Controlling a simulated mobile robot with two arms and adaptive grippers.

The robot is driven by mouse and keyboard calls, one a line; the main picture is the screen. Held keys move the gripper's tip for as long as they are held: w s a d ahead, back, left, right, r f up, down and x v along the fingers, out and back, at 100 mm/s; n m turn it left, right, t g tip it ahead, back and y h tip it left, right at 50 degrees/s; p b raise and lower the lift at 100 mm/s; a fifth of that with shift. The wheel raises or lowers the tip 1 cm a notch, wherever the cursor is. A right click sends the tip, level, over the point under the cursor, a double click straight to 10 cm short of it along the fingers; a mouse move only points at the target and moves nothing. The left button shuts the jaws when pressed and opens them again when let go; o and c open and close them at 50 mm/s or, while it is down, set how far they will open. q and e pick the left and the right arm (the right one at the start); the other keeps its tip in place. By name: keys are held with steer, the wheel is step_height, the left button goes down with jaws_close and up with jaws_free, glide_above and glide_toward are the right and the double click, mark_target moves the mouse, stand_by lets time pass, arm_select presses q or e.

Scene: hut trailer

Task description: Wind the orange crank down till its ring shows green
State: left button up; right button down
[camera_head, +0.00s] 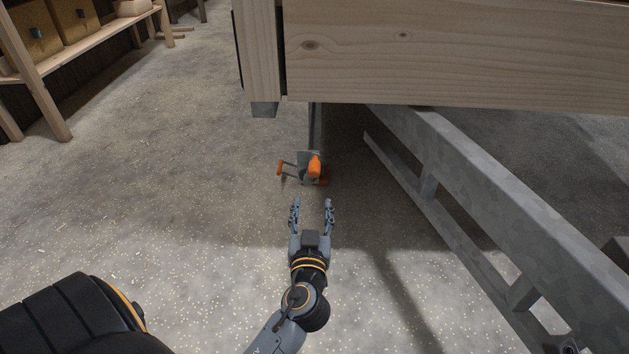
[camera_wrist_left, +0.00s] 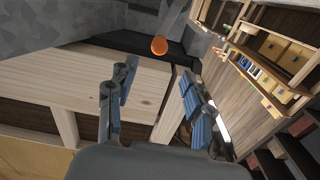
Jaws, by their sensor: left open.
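The orange crank (camera_head: 315,165) is on a grey metal post, low under the front corner of the timber hut trailer. A smaller orange knob (camera_head: 280,168) sticks out to its left on a thin grey arm. No green ring can be made out at this size. My left gripper (camera_head: 311,204) is open and empty, short of the crank on the near side, with its fingers pointing at it. In the left wrist view, a round orange end (camera_wrist_left: 159,45) shows beyond the gap between the open fingers (camera_wrist_left: 157,72), apart from them. My right gripper is not in view.
The trailer's timber wall (camera_head: 450,55) overhangs above and behind the crank. A grey metal frame beam (camera_head: 500,190) slants down to the right of my left gripper. A wooden shelf (camera_head: 90,45) with boxes stands far left. The speckled floor left of the crank is clear.

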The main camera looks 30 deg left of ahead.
mark_target(314, 176)
arm_select(q)
steer(key=b+x, duration=0.1)
steer(key=x, duration=1.2)
steer(key=shift+w+a+r, duration=0.1)
steer(key=shift+w+a, duration=0.15)
jaws_close()
